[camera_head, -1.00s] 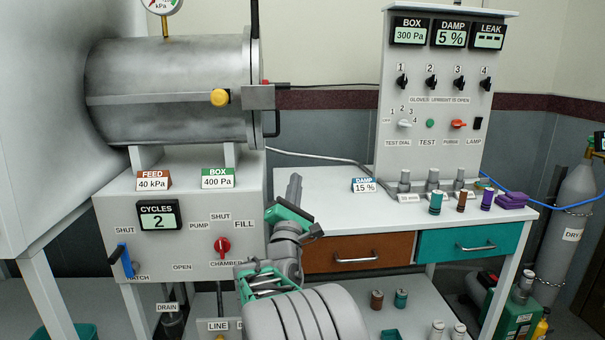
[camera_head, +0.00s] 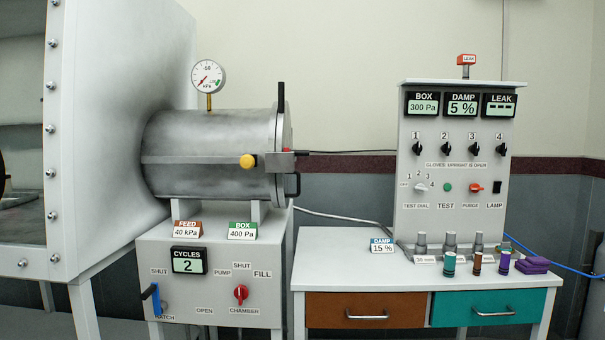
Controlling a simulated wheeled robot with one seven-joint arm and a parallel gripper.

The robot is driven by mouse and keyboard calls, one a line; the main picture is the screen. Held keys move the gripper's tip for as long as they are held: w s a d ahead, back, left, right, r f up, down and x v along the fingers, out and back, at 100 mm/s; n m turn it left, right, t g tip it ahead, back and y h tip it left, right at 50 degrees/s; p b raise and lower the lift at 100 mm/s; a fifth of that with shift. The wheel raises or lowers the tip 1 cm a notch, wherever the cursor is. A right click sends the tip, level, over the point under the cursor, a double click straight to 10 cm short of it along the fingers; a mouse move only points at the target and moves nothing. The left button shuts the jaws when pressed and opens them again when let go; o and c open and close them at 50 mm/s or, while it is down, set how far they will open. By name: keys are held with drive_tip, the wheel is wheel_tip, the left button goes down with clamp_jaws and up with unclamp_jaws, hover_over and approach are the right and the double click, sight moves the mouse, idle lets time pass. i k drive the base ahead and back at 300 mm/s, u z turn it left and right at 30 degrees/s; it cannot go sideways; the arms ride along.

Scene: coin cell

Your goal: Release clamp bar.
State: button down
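The clamp bar is a flat grey bar (camera_head: 200,160) running level across the steel cylindrical chamber (camera_head: 210,140). A yellow knob (camera_head: 247,161) sits on it, and its right end meets a grey block (camera_head: 280,162) beside the chamber's end door. The door (camera_head: 283,140) is seen edge-on at the right, with a dark upright lever (camera_head: 281,95) above and a black handle (camera_head: 292,186) below. Whether the bar is latched cannot be told for sure. My gripper is not in view.
Below the chamber is a white cabinet with a red chamber knob (camera_head: 240,293) and a blue hatch lever (camera_head: 152,297). The air right of the door is clear.

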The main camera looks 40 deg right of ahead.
sight(297, 153)
drive_tip(key=z, duration=1.6)
drive_tip(key=i, duration=0.6)
drive_tip(key=u, duration=2.35)
